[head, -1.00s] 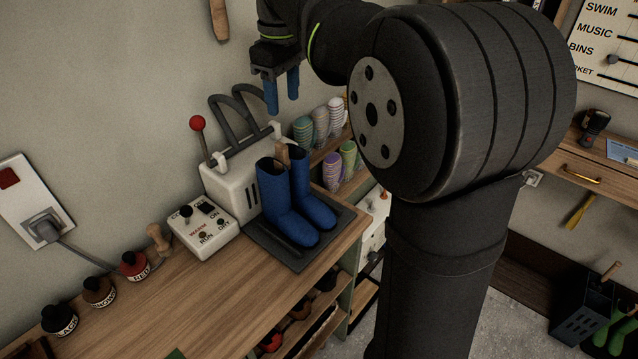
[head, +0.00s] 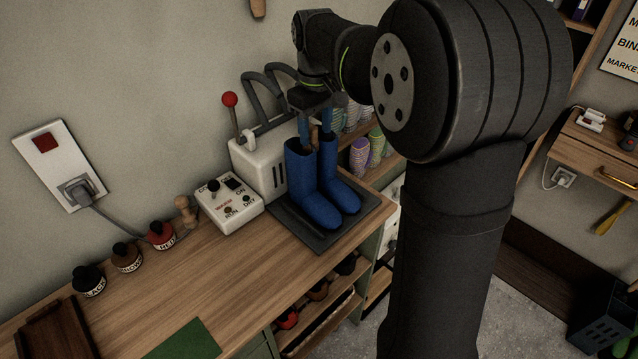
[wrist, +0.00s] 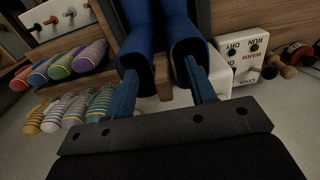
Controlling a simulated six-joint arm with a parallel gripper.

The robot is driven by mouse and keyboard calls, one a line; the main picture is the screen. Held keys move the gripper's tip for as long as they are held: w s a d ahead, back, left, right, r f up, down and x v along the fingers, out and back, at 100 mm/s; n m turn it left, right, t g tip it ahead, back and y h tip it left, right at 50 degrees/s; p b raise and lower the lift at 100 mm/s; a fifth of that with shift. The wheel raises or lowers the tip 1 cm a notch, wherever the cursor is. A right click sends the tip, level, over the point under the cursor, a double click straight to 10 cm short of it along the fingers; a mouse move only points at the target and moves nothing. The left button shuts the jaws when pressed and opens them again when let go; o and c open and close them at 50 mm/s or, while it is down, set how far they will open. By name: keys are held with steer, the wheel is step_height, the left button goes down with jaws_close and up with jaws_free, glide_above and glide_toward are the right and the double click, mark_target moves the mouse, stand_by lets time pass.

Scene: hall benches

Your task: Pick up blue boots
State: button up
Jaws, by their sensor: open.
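The blue boots (head: 318,190) stand upright side by side on a dark mat (head: 352,228) in front of a white boot-dryer machine. In the wrist view their open tops (wrist: 187,48) face me. My gripper (head: 315,128) is open above the boots, pointing down. Its two blue fingers are spread, one at each boot's opening, in the wrist view (wrist: 160,72). I cannot tell whether the fingertips are inside the shafts or just beside them. A brown wooden piece (wrist: 162,80) shows between the boots.
The white machine (head: 262,165) with a red-knobbed lever and dark hoses stands close behind the boots. A control box (head: 228,206) sits left of them. Patterned rolled items (head: 360,155) fill a shelf at right. The bench front (head: 190,270) is mostly clear.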

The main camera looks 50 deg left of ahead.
mark_target(317, 144)
steer(key=f, duration=0.5)
steer(key=shift+d+f, duration=0.1)
steer(key=shift+d, duration=0.1)
jaws_close()
